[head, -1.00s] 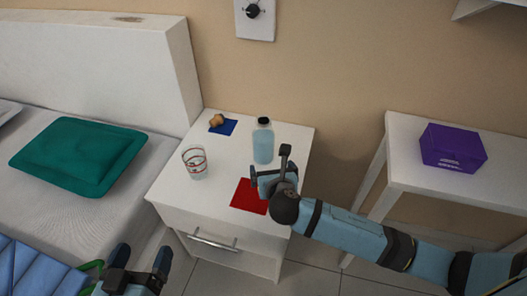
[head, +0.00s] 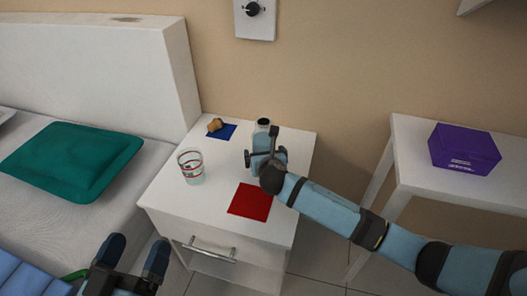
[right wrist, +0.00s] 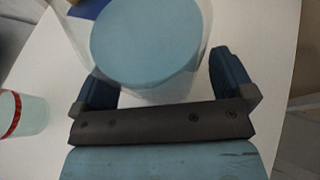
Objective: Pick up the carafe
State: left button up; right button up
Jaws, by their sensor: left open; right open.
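The carafe (head: 263,124) stands upright on the white nightstand, mostly hidden behind my right gripper in the head view; its dark top shows. In the right wrist view the carafe (right wrist: 147,40) is a clear vessel with light blue contents. My right gripper (head: 265,158) is open at the carafe, and in the right wrist view its fingers (right wrist: 164,78) lie on either side of its near part. I cannot tell whether they touch it. My left gripper (head: 132,258) is open and empty at the lower left, in front of the nightstand.
A glass with red bands (head: 191,166) stands left of the carafe. A red square (head: 250,202) lies in front, and a blue square (head: 229,131) with a brown object (head: 215,124) lies behind left. A purple box (head: 464,148) sits on the white table at right.

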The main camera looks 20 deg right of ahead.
aim_at(265, 140)
pick_arm(q)
jog(key=shift+f, duration=0.1)
pick_arm(e)
jog(key=shift+w, duration=0.2)
jog(key=c, duration=1.3)
jog(key=shift+r, duration=0.1)
notch_tip(265, 140, up, 6)
jog(key=p, duration=0.3)
jog(key=shift+r, duration=0.1)
notch_tip(265, 140, up, 13)
jog(key=p, duration=0.5)
pick_arm(q)
jog(key=s+a+f+g+y, duration=0.1)
jog(key=a+f+g+y, duration=0.2)
jog(key=f, duration=0.3)
jog(key=shift+a+f+n+y, duration=0.3)
jog(key=shift+a+y, duration=0.2)
jog(key=shift+a, duration=0.05)
pick_arm(e)
jog(key=shift+r, duration=0.35)
